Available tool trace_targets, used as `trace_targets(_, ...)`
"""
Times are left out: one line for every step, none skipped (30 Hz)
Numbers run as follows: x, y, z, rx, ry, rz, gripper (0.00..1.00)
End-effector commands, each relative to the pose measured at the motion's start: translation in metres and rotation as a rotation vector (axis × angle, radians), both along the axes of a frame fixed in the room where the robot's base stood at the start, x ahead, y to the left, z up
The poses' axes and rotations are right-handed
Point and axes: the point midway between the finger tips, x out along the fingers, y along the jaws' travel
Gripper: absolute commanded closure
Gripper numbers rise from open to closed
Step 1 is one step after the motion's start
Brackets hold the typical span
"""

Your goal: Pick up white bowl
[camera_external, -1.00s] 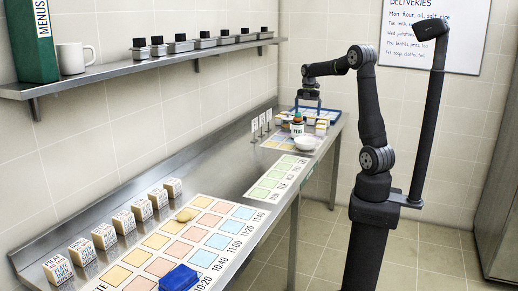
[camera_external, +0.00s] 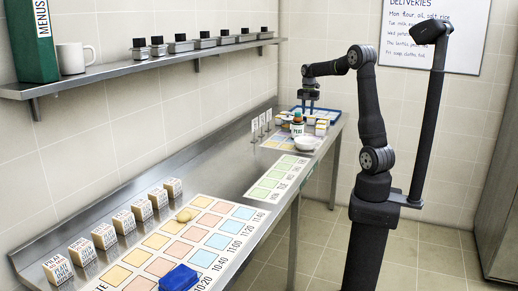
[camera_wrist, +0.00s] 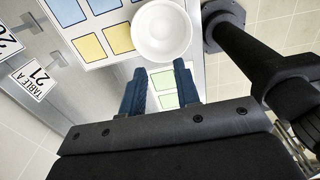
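The white bowl (camera_external: 305,143) sits at the right edge of the counter, beside a small bottle with an orange and green top (camera_external: 297,124). In the wrist view the bowl (camera_wrist: 161,32) is seen from above, looks empty, and lies just past my fingertips. My gripper (camera_external: 308,108) points down over the far part of the counter, behind the bowl in the external view. In the wrist view my gripper's two blue fingers (camera_wrist: 159,78) are apart with nothing between them. They do not appear to touch the bowl.
A blue tray (camera_external: 331,115) and small boxes stand near my gripper. Table signs (camera_external: 262,124) stand along the wall side, also in the wrist view (camera_wrist: 33,77). Coloured grid mats (camera_external: 275,182) cover the counter, with a blue block (camera_external: 179,278) at the near end.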

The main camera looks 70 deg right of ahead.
Motion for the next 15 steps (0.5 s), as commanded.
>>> trace_targets(0.0, 0.0, 0.0, 0.0, 0.0, 0.0, 0.71)
trace_targets(0.0, 0.0, 0.0, 0.0, 0.0, 0.0, 0.71)
trace_targets(0.0, 0.0, 0.0, 0.0, 0.0, 0.0, 0.71)
trace_targets(0.0, 0.0, 0.0, 0.0, 0.0, 0.0, 0.71)
trace_targets(0.0, 0.0, 0.0, -0.001, -0.001, 0.0, 0.71)
trace_targets(-0.001, 0.001, 0.0, -0.005, -0.003, 0.0, 0.71)
trace_targets(-0.003, 0.001, 0.001, -0.009, -0.007, 0.0, 0.71)
trace_targets(-0.005, 0.003, 0.001, -0.016, -0.012, 0.0, 0.71)
trace_targets(-0.009, 0.005, 0.001, -0.029, -0.022, 0.0, 0.71)
trace_targets(-0.013, 0.007, 0.001, -0.041, -0.031, 0.0, 0.71)
trace_targets(-0.018, 0.009, 0.001, -0.056, -0.043, 0.001, 0.71)
trace_targets(-0.025, 0.013, 0.0, -0.08, -0.06, 0.002, 0.71)
trace_targets(-0.031, 0.016, 0.0, -0.1, -0.074, 0.003, 0.71)
trace_targets(-0.037, 0.02, -0.001, -0.121, -0.09, 0.005, 0.71)
trace_targets(-0.046, 0.025, -0.002, -0.15, -0.113, 0.007, 0.71)
